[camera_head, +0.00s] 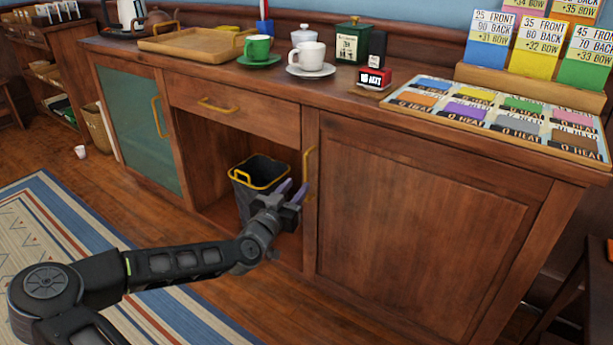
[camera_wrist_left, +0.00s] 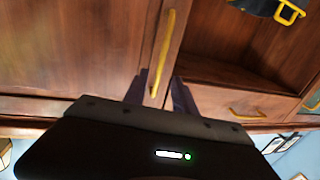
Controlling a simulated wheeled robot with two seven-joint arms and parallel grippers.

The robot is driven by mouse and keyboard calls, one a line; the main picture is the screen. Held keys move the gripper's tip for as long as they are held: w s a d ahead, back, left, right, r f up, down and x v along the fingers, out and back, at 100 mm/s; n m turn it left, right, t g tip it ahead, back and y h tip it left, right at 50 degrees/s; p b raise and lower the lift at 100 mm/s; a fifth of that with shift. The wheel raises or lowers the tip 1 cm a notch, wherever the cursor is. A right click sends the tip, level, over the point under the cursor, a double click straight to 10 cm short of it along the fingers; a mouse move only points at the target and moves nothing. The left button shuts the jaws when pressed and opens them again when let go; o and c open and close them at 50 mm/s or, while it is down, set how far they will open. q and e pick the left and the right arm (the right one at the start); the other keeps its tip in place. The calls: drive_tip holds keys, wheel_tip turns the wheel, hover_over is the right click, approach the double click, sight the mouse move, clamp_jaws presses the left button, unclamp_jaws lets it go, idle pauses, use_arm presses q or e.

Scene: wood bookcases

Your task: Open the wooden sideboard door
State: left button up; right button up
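The wooden sideboard (camera_head: 235,85) has a plain wood door (camera_head: 415,220) on the right, shut, with a yellow vertical handle (camera_head: 309,170) on its left edge. My left gripper (camera_head: 293,190) is open beside the lower part of this handle. In the left wrist view the handle (camera_wrist_left: 163,50) runs down between the two fingers of the gripper (camera_wrist_left: 160,88), with a gap on each side. I cannot tell how deep it lies between them. A green-panelled door (camera_head: 138,125) on the left is shut too. My right gripper is out of view.
An open niche holds a black bin (camera_head: 244,190) with a yellow rim, close behind my left gripper. A drawer (camera_head: 235,107) above it is shut. Cups, a tray (camera_head: 178,45) and a card board (camera_head: 500,118) stand on top. A striped rug (camera_head: 75,230) lies in front.

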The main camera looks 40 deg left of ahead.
sight(305, 176)
use_arm(q)
drive_tip(key=b+x, duration=0.2)
drive_tip(key=x, duration=0.4)
drive_tip(key=shift+f, duration=0.1)
drive_tip(key=shift+w+a, duration=0.15)
drive_tip(key=shift+w, duration=0.45)
clamp_jaws()
idle(0.8)
